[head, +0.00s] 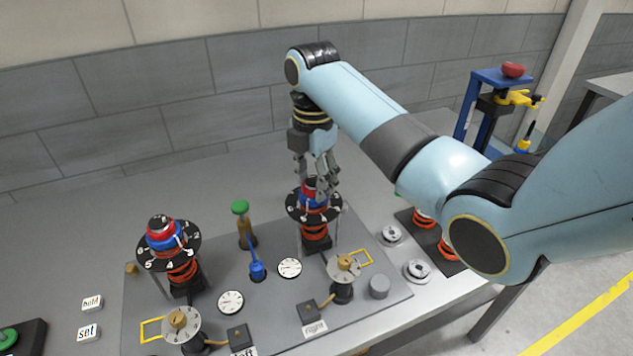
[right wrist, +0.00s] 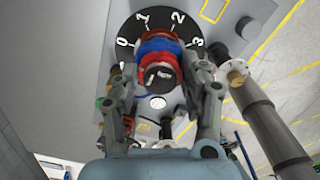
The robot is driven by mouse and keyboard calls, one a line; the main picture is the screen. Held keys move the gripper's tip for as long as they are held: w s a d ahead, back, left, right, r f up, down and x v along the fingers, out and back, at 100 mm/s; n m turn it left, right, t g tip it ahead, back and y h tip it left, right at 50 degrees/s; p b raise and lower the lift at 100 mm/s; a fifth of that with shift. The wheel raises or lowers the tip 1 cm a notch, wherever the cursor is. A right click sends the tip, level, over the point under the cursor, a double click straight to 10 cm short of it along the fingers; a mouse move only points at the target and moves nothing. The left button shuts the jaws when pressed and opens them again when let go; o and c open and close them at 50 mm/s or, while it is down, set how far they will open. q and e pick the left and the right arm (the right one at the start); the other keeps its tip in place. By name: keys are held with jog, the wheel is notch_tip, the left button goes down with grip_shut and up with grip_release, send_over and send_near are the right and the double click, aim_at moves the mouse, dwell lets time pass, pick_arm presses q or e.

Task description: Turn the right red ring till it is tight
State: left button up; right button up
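The right strut stands upright with a black numbered dial (head: 292,204), orange-red coils (head: 316,236) below it, and a red and blue ring stack above. The red ring (right wrist: 158,68) sits by a black cap (right wrist: 160,77), with the blue ring (right wrist: 157,47) beneath it. My right gripper (head: 318,187) points down over this stack. In the right wrist view its fingers (right wrist: 162,70) stand on either side of the rings and look spread. Contact with the red ring cannot be made out. My left gripper is out of view.
A matching left strut with a numbered dial (head: 190,246) stands at left. A green-topped post (head: 240,222), a blue lever (head: 257,269) and gauges (head: 290,267) stand between. Right of the right strut are metal discs (head: 417,270) and spare coils (head: 424,219).

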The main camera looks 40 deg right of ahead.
jog(key=c, duration=0.7)
jog(key=m, duration=1.2)
jog(key=shift+m, duration=0.3)
jog(key=m, duration=0.4)
jog(key=shift+m, duration=0.3)
jog(key=o, duration=1)
jog(key=shift+c, duration=0.2)
